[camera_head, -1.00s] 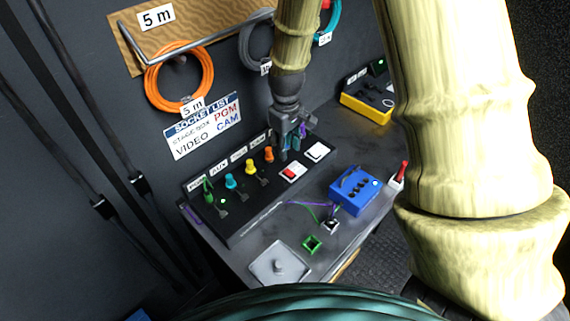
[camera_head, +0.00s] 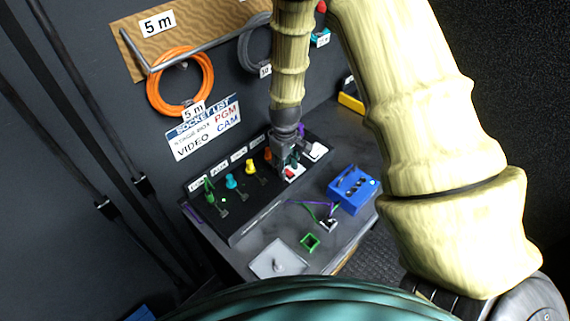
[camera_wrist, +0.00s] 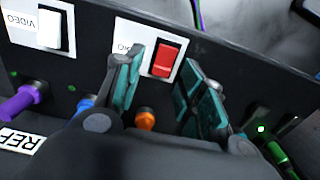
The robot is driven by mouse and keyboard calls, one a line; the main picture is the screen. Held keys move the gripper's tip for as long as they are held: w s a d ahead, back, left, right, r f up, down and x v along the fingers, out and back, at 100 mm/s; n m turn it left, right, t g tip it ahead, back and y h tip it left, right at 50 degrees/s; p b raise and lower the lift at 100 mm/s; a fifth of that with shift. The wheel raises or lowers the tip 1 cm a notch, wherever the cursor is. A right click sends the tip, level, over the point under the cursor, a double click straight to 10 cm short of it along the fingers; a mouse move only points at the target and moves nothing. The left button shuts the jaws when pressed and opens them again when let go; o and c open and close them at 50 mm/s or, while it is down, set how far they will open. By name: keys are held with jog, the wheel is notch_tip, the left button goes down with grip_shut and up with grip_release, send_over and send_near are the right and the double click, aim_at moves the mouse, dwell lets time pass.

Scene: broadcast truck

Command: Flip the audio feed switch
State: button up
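A red rocker switch (camera_wrist: 166,58) on a white plate sits on the black panel in the wrist view. Its label is partly hidden by a finger, with only the end letters showing. A white rocker switch (camera_wrist: 53,30) labelled VIDEO is to its left. My gripper (camera_wrist: 163,72) is open and empty, its two teal-padded fingers apart on either side of the red switch as seen from the wrist. I cannot tell whether they touch the panel. In the head view my gripper (camera_head: 287,157) hides part of the red switch (camera_head: 290,173); the white switch (camera_head: 316,150) is beside it.
Colored plugs, including a yellow one (camera_head: 250,167) and a cyan one (camera_head: 231,181), stand along the panel left of my gripper.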

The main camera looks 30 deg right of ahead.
grip_shut()
jog(key=shift+f, duration=0.1)
dwell(0.3)
jog(key=shift+s+d+t+y+b, duration=0.15)
jog(key=shift+t+y+b, duration=0.1)
jog(key=shift+t+b, duration=0.5)
jog(key=shift+s+t+y+b, duration=0.15)
jog(key=shift+t+y+b, duration=0.1)
jog(key=shift+t+b, duration=0.5)
jog(key=shift+r+b, duration=0.2)
jog(key=shift+b, duration=0.1)
jog(key=shift+t, duration=0.3)
grip_release()
jog(key=shift+s, duration=0.1)
